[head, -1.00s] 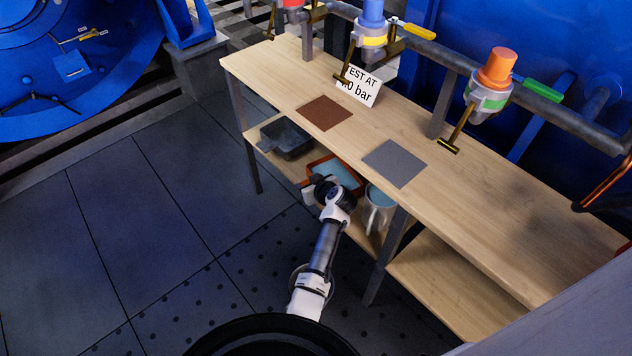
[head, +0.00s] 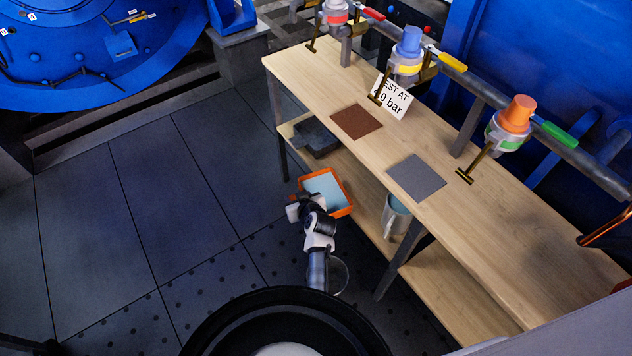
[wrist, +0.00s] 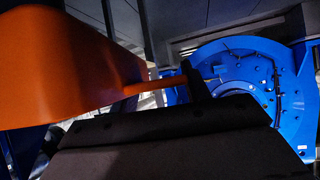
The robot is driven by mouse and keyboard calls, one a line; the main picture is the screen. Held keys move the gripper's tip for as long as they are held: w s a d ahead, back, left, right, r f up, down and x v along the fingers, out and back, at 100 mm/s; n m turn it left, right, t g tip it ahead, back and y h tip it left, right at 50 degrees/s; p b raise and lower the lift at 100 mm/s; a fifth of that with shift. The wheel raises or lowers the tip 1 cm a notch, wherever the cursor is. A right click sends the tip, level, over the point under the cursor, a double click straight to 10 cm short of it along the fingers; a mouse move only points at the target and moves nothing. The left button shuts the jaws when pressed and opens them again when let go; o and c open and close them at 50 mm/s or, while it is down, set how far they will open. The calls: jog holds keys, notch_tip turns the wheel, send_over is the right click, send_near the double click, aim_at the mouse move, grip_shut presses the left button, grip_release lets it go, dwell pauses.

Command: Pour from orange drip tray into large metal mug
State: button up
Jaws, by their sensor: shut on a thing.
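The orange drip tray (head: 341,211) holds light blue contents and sits at the front edge of the lower shelf level in the head view, looking roughly level. My gripper (head: 306,205) is at its near side, shut on it. In the wrist view the orange tray wall (wrist: 70,65) fills the upper left, with a thin orange part reaching to the dark fingers (wrist: 188,82). The large metal mug (head: 394,219) stands upright on the lower shelf, to the right of the tray and partly under the bench top. Light blue shows inside its mouth.
A dark grey tray (head: 316,138) sits on the lower shelf (head: 366,218) to the left. The bench top (head: 450,214) overhangs the shelf, and a bench leg (head: 402,262) stands right of the mug. The floor (head: 180,220) in front is clear.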

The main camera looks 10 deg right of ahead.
jog(key=shift+s+a+r+p, duration=0.1)
jog(key=shift+s+a+p, duration=0.2)
jog(key=shift+a, duration=0.55)
jog(key=shift+s+a+p, duration=0.25)
jog(key=shift+a, duration=0.55)
